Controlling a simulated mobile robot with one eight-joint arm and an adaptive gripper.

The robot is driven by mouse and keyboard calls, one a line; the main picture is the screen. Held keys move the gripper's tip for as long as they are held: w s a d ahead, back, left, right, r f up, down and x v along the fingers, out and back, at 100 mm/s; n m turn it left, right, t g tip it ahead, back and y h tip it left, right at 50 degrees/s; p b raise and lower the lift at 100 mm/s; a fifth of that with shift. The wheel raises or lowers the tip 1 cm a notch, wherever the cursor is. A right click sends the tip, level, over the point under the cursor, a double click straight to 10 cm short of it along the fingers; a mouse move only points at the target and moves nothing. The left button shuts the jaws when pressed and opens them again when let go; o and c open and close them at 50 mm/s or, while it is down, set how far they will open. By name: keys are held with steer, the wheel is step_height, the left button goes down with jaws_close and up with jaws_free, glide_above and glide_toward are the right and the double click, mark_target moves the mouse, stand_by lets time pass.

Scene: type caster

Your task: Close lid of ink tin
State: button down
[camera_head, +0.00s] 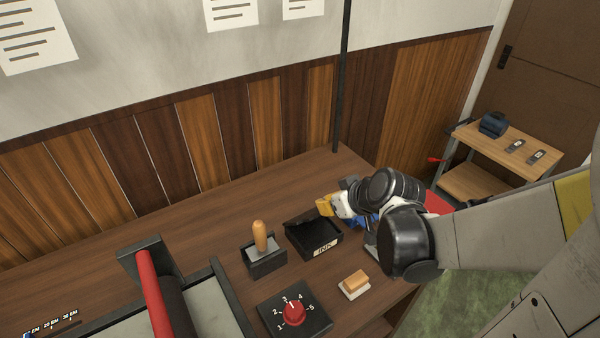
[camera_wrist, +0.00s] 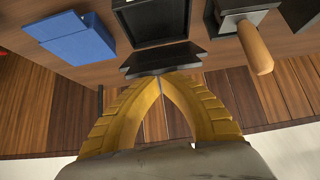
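The black ink tin (camera_head: 318,240), with a pale INK label on its front, stands on the desk; its open inside shows in the wrist view (camera_wrist: 150,22). Its black lid (camera_wrist: 160,59) is open, standing along the tin's back edge. My gripper (camera_wrist: 162,76) has its yellow fingertips together right by the lid's outer side, with nothing visible between them. Whether they touch the lid I cannot tell. In the head view my gripper (camera_head: 324,205) is behind the tin, up and to its right, partly hidden by my arm.
A wooden-handled tool (camera_head: 260,237) stands in a black holder left of the tin. A red dial (camera_head: 294,312) and a wood-topped block (camera_head: 355,284) lie in front. A blue box (camera_wrist: 75,40) is on the tin's other side. The desk behind the tin is mostly clear.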

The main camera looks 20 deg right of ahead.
steer(key=s+f+b, duration=0.2)
steer(key=f, duration=0.1)
steer(key=s+f+b, duration=0.2)
steer(key=s+d+f+b, duration=0.1)
steer(key=s+f+b, duration=0.1)
steer(key=f, duration=0.1)
steer(key=shift+d+f+b, duration=0.1)
steer(key=shift+f+b, duration=0.25)
steer(key=shift+b, duration=0.05)
steer(key=shift+s+f+b, duration=0.2)
steer(key=shift+f+b, duration=0.7)
steer(key=shift+f, duration=0.15)
